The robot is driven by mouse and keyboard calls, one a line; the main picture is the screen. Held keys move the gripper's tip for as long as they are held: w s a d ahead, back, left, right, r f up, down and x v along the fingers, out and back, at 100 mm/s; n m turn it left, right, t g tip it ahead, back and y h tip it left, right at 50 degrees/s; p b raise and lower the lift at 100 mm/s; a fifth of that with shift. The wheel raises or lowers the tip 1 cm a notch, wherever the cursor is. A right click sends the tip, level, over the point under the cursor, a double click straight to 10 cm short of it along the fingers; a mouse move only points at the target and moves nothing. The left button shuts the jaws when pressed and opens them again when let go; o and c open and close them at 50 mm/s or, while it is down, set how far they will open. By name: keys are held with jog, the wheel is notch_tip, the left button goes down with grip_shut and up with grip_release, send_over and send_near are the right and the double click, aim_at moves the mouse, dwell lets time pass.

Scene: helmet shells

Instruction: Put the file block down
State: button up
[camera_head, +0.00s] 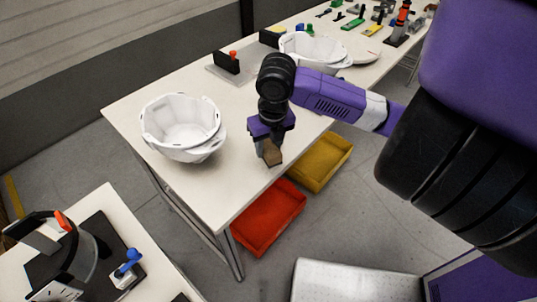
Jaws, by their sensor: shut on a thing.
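My gripper (271,143) points down over the right front part of the long white table (215,199). It is shut on the file block (272,155), a small brown block held between the fingertips. The block is close to the table's front edge. I cannot tell from this view whether the block touches the tabletop or hangs a little above it.
A white helmet shell (182,127) stands on the table left of my gripper. Another white shell (312,47) stands further back. A red bin (268,216) and a yellow bin (322,161) sit below the table's front edge. Bare tabletop lies between shell and gripper.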

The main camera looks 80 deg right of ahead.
aim_at(271, 149)
jog(key=shift+f, duration=1.8)
jog(key=shift+f+b, duration=0.25)
jog(key=shift+b, duration=0.05)
jog(key=o, duration=1.2)
jog(key=shift+r, duration=0.1)
jog(key=r, duration=0.4)
jog(key=a+r, duration=0.1)
jog(key=r, duration=0.3)
jog(key=s+r+p, duration=0.1)
jog(key=r, duration=0.3)
jog(key=shift+a+r, duration=0.1)
jog(key=shift+a, duration=0.1)
